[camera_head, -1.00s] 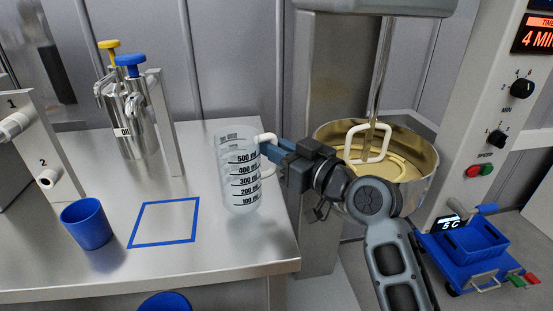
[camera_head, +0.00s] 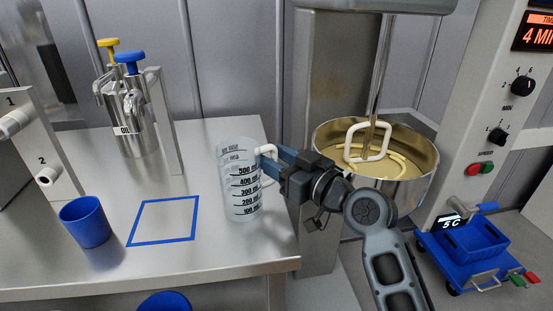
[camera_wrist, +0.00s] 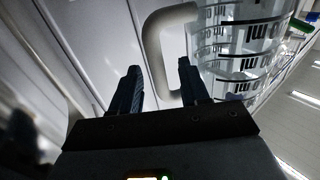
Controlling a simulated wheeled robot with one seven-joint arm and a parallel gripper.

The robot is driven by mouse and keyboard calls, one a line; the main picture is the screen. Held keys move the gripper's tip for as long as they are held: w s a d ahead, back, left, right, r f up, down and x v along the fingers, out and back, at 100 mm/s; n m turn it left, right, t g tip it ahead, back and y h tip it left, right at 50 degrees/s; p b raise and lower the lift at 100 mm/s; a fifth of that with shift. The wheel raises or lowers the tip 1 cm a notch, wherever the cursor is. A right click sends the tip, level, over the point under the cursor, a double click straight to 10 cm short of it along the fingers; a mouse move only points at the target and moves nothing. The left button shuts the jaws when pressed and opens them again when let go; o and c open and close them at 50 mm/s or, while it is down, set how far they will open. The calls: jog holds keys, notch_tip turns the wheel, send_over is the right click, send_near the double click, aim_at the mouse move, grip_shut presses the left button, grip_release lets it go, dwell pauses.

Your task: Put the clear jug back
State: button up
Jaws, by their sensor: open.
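The clear jug (camera_head: 238,190) with black measuring marks is near the right end of the steel counter, to the right of the blue square outline (camera_head: 160,242). It leans slightly, and I cannot tell whether its whole base touches the counter. My gripper (camera_head: 268,160) is at the jug's upper right, by its pale handle (camera_head: 265,150). In the wrist view, the open fingers (camera_wrist: 156,85) point toward the handle (camera_wrist: 153,45), which reaches between them. The jug's marked wall (camera_wrist: 235,50) lies right of the fingers. The blue outline is empty.
A blue cup (camera_head: 85,222) stands left of the outline. Steel canisters (camera_head: 130,120) with blue and yellow tops stand behind, beside an upright panel. The mixer bowl (camera_head: 400,185) is right of my gripper. The counter (camera_head: 225,262) ends just right of the jug.

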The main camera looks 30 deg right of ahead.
jog(key=shift+r, duration=0.2)
jog(key=b+v, duration=0.2)
jog(key=v, duration=1)
jog(key=shift+f, duration=0.15)
